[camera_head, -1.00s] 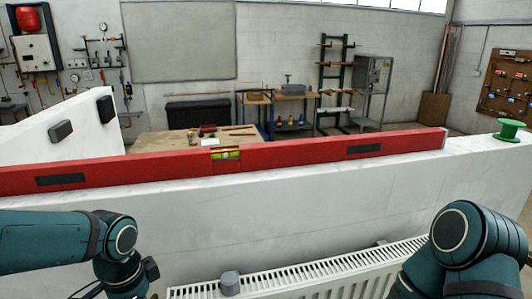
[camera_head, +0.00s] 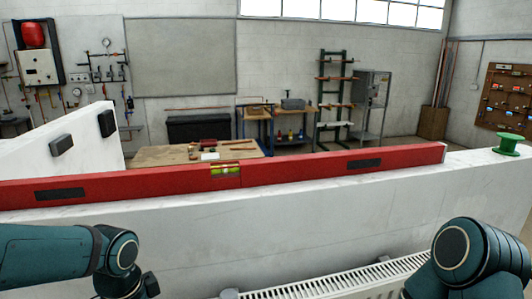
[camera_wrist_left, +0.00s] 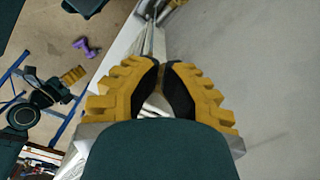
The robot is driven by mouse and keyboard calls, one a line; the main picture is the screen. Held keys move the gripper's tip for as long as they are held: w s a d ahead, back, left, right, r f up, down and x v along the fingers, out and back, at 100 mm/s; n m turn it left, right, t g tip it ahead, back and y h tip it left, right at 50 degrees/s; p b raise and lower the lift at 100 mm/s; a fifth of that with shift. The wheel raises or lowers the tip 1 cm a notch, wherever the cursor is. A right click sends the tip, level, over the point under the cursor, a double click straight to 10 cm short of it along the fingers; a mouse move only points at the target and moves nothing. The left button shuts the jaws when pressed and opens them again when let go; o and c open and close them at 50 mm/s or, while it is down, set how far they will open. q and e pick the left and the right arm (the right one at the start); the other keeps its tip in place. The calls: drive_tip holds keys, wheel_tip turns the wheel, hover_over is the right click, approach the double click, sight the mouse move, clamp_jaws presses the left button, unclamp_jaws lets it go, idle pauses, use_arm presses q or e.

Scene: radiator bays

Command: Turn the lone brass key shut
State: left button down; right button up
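No brass key can be made out in any view. The white radiator (camera_head: 340,285) shows at the bottom of the head view, against the near side of a low white wall (camera_head: 300,225). My left gripper (camera_wrist_left: 161,66) has yellow ribbed fingers with black pads. Its tips come together in the left wrist view, with nothing seen between them. In the head view it is below the frame, under my left arm. My right gripper (camera_wrist_left: 73,75) seems to be the small yellow ribbed part at the left of the wrist view; its fingers are unclear.
A red spirit level (camera_head: 225,176) lies along the wall's top. A green spool (camera_head: 508,144) stands at its right end. A workbench (camera_head: 160,155) is behind. In the wrist view, a purple object (camera_wrist_left: 86,47) lies on the floor near a blue frame (camera_wrist_left: 17,68).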

use_arm(q)
drive_tip(key=shift+w+d, duration=0.1)
drive_tip(key=shift+w, duration=0.1)
drive_tip(key=shift+w+a, duration=0.25)
drive_tip(key=shift+a, duration=0.2)
idle(0.3)
drive_tip(key=shift+w+a+r+p, duration=0.1)
drive_tip(key=shift+w+a+p, duration=0.15)
drive_tip(key=shift+w+p, duration=0.1)
idle(0.4)
drive_tip(key=shift+s+a, duration=0.2)
drive_tip(key=shift+a, duration=0.1)
wheel_tip(320, 180, up, 6)
drive_tip(key=p, duration=0.4)
drive_tip(key=shift+w, duration=0.1)
idle(0.4)
